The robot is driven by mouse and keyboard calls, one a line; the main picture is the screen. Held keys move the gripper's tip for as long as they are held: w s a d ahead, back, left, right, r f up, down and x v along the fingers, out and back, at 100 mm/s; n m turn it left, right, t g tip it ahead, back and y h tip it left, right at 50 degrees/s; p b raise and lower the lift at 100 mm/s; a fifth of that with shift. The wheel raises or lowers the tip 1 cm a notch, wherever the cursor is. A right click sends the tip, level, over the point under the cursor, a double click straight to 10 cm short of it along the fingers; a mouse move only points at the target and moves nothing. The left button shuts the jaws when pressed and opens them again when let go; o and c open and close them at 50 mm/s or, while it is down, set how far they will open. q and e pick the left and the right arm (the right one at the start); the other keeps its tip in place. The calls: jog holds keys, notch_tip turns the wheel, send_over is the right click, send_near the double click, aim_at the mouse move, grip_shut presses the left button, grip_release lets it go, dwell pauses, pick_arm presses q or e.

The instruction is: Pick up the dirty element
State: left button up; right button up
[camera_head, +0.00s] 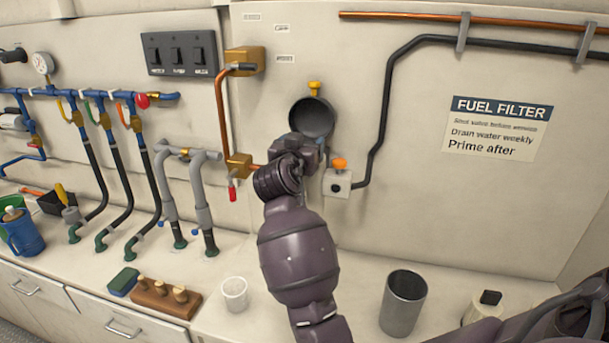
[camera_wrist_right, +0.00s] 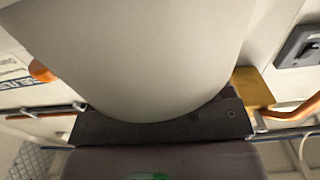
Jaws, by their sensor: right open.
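My right gripper (camera_head: 308,150) is open, raised at the wall just below a dark round filter head (camera_head: 312,117). Its hand hides what hangs directly under the head, so I cannot tell in the head view whether an element is there. In the right wrist view a large pale rounded body (camera_wrist_right: 150,60) fills the middle, very close to the dark gripper (camera_wrist_right: 160,128). It may be the dirty element; no marks of dirt show. I cannot tell whether the fingers touch it. My left gripper is not in view.
A grey metal canister (camera_head: 404,302) and a white cylinder with a black top (camera_head: 485,308) stand on the counter. A white cup (camera_head: 234,294) and a wooden peg block (camera_head: 165,297) are left of my arm. An orange-knobbed valve (camera_head: 338,180) and copper pipe flank the gripper.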

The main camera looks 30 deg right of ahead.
jog(key=shift+s+a, duration=0.1)
jog(key=shift+a, duration=0.1)
jog(key=shift+c, duration=0.7)
jog(key=shift+d, duration=0.1)
grip_shut()
